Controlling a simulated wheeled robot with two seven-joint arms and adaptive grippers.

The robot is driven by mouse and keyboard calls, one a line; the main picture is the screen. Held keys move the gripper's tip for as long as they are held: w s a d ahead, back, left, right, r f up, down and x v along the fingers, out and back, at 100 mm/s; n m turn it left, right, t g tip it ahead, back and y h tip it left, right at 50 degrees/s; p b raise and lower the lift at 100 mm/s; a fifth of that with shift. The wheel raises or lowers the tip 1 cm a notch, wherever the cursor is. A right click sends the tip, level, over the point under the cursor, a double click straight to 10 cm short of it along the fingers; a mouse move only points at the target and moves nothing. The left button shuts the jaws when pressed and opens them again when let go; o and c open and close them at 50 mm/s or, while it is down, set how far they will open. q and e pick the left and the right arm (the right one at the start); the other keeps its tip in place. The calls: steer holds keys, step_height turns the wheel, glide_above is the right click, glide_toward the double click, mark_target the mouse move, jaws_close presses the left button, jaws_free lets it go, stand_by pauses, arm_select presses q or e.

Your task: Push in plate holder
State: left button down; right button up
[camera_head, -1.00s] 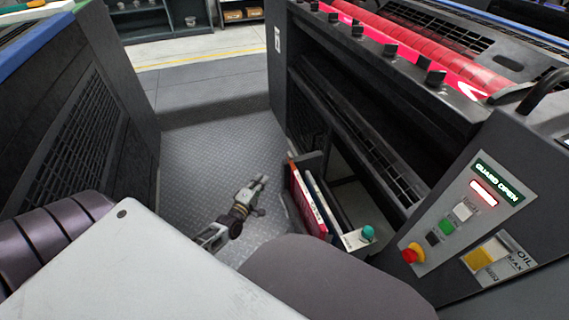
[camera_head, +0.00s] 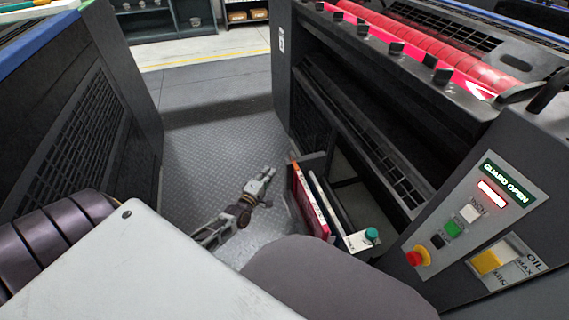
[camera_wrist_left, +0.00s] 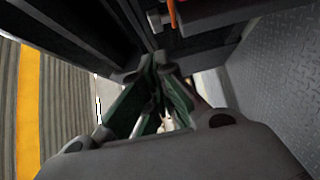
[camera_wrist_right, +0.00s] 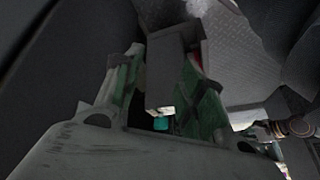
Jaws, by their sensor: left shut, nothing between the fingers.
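The plate holder (camera_head: 358,242) is a dark tray that sticks out of the press's lower opening. It holds upright red-covered and white plates and has a pale end with a teal knob (camera_head: 371,234). My left gripper (camera_head: 266,177) is shut and empty, left of the holder's far end and apart from it. In the left wrist view its fingertips (camera_wrist_left: 158,62) are together, with an orange and red part of the holder (camera_wrist_left: 198,14) above. My right gripper is not visible in the head view. In the right wrist view its fingers (camera_wrist_right: 165,62) are apart, with the teal knob (camera_wrist_right: 160,124) between them in the picture.
The press (camera_head: 420,130) has an open guard and red rollers (camera_head: 430,50). Its control panel (camera_head: 462,215) is at the right, with a red stop button. A dark machine (camera_head: 85,120) stands at the left. The tread-plate floor (camera_head: 205,160) between them is clear.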

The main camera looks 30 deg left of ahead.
arm_select(q)
steer(key=w+d+b, duration=0.2)
steer(key=w+b, duration=0.1)
steer(key=w, duration=0.6)
arm_select(e)
step_height(320, 180, down, 8)
steer(key=a+t+y, duration=0.1)
steer(key=shift+a+r+m, duration=0.25)
steer(key=shift+m, duration=0.05)
arm_select(q)
steer(key=shift+d, duration=0.1)
